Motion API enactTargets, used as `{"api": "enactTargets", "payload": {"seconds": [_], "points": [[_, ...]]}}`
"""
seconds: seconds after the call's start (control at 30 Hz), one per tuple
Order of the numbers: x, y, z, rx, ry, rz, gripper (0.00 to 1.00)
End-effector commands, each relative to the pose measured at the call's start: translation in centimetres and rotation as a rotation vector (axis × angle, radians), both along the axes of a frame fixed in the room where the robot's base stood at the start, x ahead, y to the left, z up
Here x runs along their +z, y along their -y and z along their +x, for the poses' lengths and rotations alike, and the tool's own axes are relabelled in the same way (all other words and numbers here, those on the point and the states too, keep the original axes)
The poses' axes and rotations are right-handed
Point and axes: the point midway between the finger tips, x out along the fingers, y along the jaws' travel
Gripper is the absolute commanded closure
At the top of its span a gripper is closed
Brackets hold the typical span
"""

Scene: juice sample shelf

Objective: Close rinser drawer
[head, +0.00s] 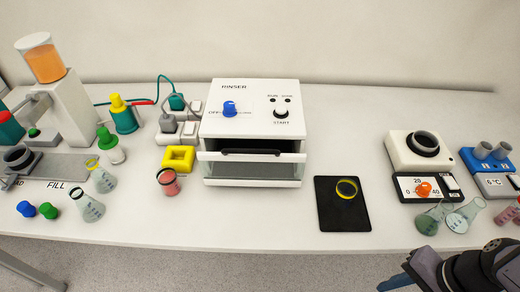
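The rinser (268,122) is a white box labelled RINSER, with a blue knob and a black START button on its sloped top. Its drawer (212,156) is at the front, with a white front edge and a dark handle (250,151). The drawer front stands a little out from the body, and a dark gap shows above it, so it looks partly open. What is inside is hard to see. My gripper (400,277) is at the bottom right corner, well away from the drawer and partly cut off by the frame.
A black mat (343,215) with a yellow ring (347,189) lies right of the rinser. A white heater (421,160) and flasks are at right. The table before the drawer is clear.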

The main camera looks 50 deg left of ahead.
Motion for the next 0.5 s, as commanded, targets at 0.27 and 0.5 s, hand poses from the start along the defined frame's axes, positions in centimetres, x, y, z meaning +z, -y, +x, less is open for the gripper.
{"api": "enactTargets", "payload": {"seconds": [0.27,0.5], "points": [[-1.4,6.8,-0.6,0.035,0.085,-0.166,0.72],[-1.2,8.9,-1.0,0.067,0.106,-0.22,0.72]]}}
